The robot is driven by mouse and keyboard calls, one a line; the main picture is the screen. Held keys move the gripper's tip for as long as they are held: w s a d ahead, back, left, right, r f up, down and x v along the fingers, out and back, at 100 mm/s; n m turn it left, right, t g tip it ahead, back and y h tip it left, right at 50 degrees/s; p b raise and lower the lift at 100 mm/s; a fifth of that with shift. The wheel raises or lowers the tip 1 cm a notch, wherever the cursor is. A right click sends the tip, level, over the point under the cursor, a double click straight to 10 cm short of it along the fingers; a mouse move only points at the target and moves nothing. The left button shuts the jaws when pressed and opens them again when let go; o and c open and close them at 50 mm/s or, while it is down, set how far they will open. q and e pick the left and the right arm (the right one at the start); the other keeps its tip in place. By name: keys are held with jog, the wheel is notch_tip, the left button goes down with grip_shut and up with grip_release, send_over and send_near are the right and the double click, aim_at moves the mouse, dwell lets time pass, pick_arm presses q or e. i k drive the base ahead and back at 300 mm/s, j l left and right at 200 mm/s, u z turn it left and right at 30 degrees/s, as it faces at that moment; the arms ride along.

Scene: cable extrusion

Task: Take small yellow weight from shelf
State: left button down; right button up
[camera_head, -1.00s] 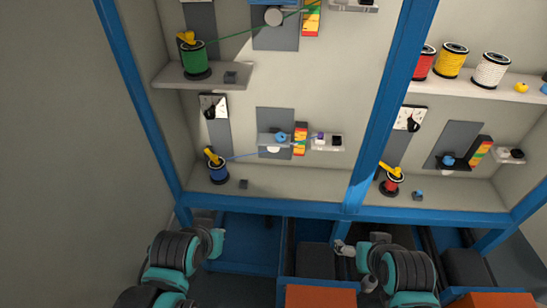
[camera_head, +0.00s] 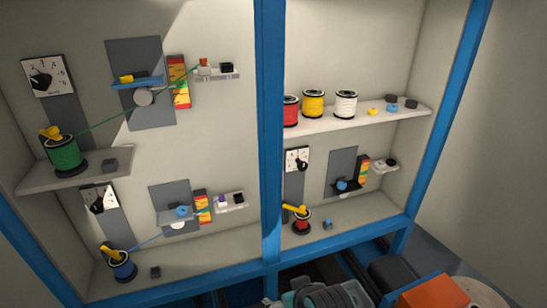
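The small yellow weight (camera_head: 373,111) sits on the upper right white shelf (camera_head: 408,121), beside a small blue weight (camera_head: 391,107) and dark weights (camera_head: 411,104). My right arm shows only at the bottom edge, well below this shelf. Its gripper fingers cannot be made out, and nothing of it is near the weight. My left gripper is out of view.
Red, yellow (camera_head: 313,104) and white (camera_head: 345,105) spools stand left of the weight on the same shelf. A blue post (camera_head: 270,130) divides the bays. Below are a dial (camera_head: 297,159) and a small red spool (camera_head: 302,222). An orange box (camera_head: 433,292) is at bottom right.

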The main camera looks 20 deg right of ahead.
aim_at(374, 112)
jog(key=k+l+z, duration=0.15)
jog(key=l, duration=0.55)
jog(key=l+z, duration=0.15)
jog(key=l, duration=0.55)
